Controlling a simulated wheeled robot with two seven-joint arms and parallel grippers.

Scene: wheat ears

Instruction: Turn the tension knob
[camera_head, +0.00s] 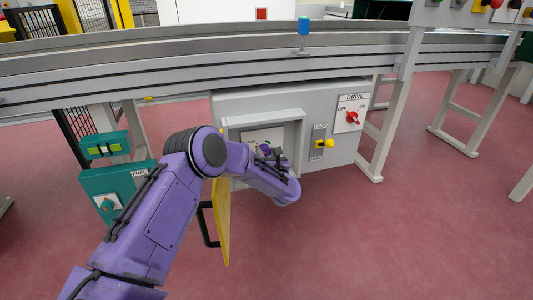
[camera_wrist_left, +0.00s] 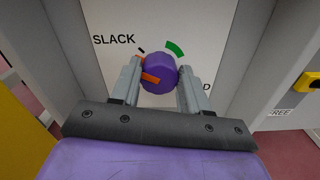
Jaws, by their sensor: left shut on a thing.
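The tension knob (camera_wrist_left: 159,72) is purple and round with an orange pointer (camera_wrist_left: 150,78) in the left wrist view. The pointer is directed to the left. The panel behind reads SLACK at left; a label at right is mostly hidden, showing a D. A green arc (camera_wrist_left: 175,47) lies above right of the knob and a small dark tick above left. My left gripper (camera_wrist_left: 160,82) is shut on the knob, one finger on each side. In the head view this gripper (camera_head: 266,151) is inside the grey cabinet's recess, and my arm hides much of it. My right gripper is out of view.
A yellow-edged door (camera_head: 222,222) hangs open below left of the recess. Right of it are a yellow LOCK/FREE latch (camera_head: 328,143) and a red DRIVE knob (camera_head: 353,118). A teal box (camera_head: 118,190) stands at left. The conveyor (camera_head: 200,60) runs above; the red floor in front is clear.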

